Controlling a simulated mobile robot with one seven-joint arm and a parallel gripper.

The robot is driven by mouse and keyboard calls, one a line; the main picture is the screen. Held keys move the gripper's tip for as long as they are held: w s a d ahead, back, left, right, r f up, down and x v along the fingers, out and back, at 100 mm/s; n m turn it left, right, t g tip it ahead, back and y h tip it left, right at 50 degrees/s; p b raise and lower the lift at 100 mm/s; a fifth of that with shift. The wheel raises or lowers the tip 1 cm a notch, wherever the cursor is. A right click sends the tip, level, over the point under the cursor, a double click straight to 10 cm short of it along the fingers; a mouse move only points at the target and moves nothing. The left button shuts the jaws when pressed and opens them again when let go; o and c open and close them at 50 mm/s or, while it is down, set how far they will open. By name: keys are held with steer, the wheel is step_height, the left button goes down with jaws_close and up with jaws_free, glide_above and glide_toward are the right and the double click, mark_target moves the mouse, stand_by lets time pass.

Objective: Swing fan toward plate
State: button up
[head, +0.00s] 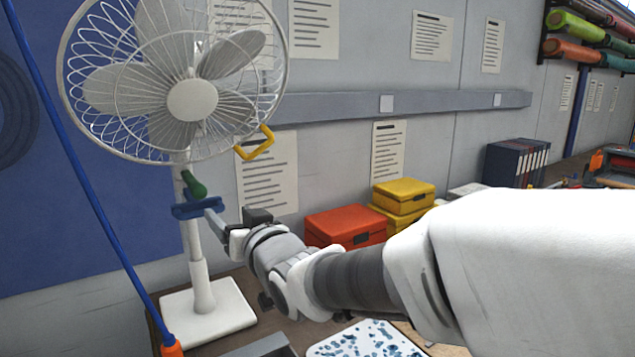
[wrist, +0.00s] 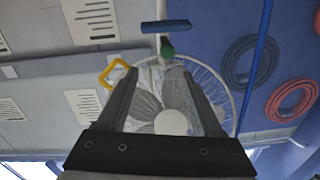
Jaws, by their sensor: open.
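A white pedestal fan (head: 175,85) stands upright at the left in the head view, its caged head facing me. A yellow loop handle (head: 255,142) sits at the cage's lower right. A green knob (head: 194,185) and a blue bar (head: 196,207) are on its stem. My gripper (head: 215,217) is close to the stem by the blue bar; contact is unclear. In the wrist view my gripper (wrist: 160,78) is open, with the fan (wrist: 170,122) seen between and behind the fingers and nothing held. A white, blue-speckled plate (head: 366,340) lies on the table, cut by the bottom edge.
A red box (head: 345,226) and stacked yellow boxes (head: 403,196) stand behind my arm. A blue pole (head: 90,190) crosses in front at the left. A grey tray edge (head: 262,346) lies near the fan base. Binders (head: 516,163) stand farther right.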

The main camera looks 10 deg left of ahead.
mark_target(195, 187)
steer(key=shift+y, duration=0.4)
steer(key=p+x, duration=0.1)
steer(key=x, duration=0.5)
steer(key=p+x, duration=0.1)
steer(key=x, duration=0.5)
steer(key=p+x, duration=0.1)
steer(key=x, duration=0.5)
steer(key=shift+s+a+p, duration=0.35)
steer(key=shift+a+p, duration=0.05)
steer(key=shift+a, duration=0.05)
jaws_close()
stand_by(0.4)
